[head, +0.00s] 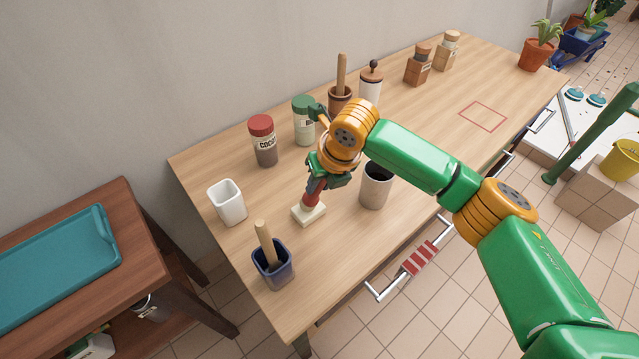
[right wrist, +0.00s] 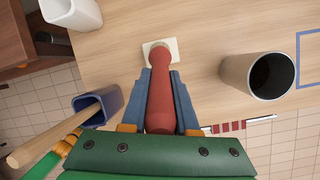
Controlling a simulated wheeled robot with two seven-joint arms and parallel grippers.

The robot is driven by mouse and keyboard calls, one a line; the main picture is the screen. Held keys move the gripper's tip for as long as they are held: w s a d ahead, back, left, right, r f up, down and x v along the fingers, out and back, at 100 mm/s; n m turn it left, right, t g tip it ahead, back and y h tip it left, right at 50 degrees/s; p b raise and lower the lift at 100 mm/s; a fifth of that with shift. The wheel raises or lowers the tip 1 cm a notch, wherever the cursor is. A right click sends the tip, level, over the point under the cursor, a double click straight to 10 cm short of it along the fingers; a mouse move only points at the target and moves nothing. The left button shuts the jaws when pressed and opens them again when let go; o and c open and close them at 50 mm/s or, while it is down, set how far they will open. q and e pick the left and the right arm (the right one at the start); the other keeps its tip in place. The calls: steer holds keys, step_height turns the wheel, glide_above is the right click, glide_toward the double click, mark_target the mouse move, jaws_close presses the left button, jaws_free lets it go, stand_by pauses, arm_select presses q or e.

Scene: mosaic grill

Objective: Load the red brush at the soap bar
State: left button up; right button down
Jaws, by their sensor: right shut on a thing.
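The red brush (head: 314,188) is held in my right gripper (head: 325,172), its lower end pointing down at the soap bar. The right wrist view shows its red handle (right wrist: 160,88) between the two blue fingers, which are shut on it. The soap bar (head: 318,214) is a flat cream block on the table, and it also shows in the right wrist view (right wrist: 150,46). The brush's lower end is over the soap bar and appears to meet it; any small gap is hidden. My left gripper is not in view.
A white cup (head: 227,203) and a blue pot (head: 273,270) with a wooden handle stand left of the soap. A grey cup (head: 375,186) stands close on the right. Jars, including the red-lidded cocoa jar (head: 263,143), stand behind.

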steer(key=shift+r, duration=0.1)
steer(key=shift+f, duration=0.5)
stand_by(0.8)
steer(key=shift+s+f+p, duration=0.1)
steer(key=shift+s+p, duration=0.05)
steer(key=shift+p, duration=0.2)
stand_by(1.3)
step_height(320, 180, up, 7)
steer(key=p, duration=0.8)
steer(key=shift+r, duration=0.2)
steer(key=shift+f, duration=0.15)
